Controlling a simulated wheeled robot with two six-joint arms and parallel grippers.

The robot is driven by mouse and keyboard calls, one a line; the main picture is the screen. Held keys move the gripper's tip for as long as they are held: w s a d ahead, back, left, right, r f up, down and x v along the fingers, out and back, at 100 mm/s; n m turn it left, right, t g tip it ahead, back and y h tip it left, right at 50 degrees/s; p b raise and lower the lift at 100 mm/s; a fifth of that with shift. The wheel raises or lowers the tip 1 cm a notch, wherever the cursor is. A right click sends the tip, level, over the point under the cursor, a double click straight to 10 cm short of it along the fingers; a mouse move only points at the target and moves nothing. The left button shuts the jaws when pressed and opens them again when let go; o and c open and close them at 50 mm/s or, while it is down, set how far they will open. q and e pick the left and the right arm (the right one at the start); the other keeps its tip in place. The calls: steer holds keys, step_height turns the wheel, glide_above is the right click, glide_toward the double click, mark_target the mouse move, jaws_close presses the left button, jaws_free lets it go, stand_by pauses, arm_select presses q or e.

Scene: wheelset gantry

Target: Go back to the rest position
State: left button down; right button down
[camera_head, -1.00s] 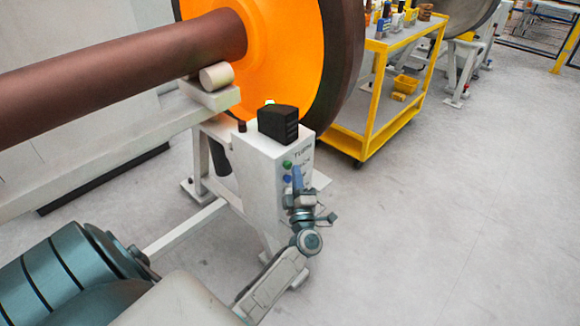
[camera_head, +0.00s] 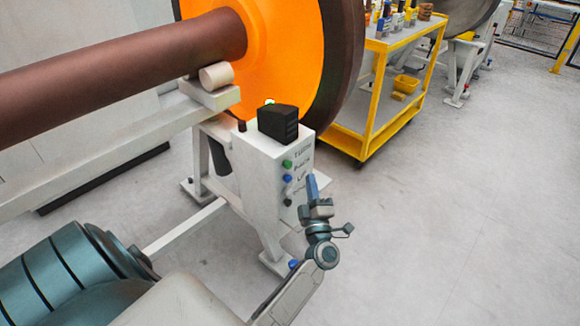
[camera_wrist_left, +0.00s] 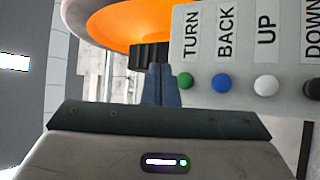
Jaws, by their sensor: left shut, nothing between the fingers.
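My left gripper (camera_head: 312,187) is shut and empty, its blue fingers pointing up beside the white control box (camera_head: 268,160). In the left wrist view the shut fingers (camera_wrist_left: 161,84) stand in front of the box panel. The panel carries a green TURN button (camera_wrist_left: 185,81), a blue BACK button (camera_wrist_left: 222,83), a white UP button (camera_wrist_left: 266,86) and a dark DOWN button (camera_wrist_left: 314,89). The fingers appear apart from the buttons. My right gripper is not in view.
A large orange wheel (camera_head: 285,50) with a brown axle (camera_head: 120,72) stands behind the control box. A yellow cart (camera_head: 372,100) with tools and bins is at the back. The grey floor on the right is clear.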

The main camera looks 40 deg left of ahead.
arm_select(q)
steer(key=shift+d, duration=0.2)
stand_by(0.4)
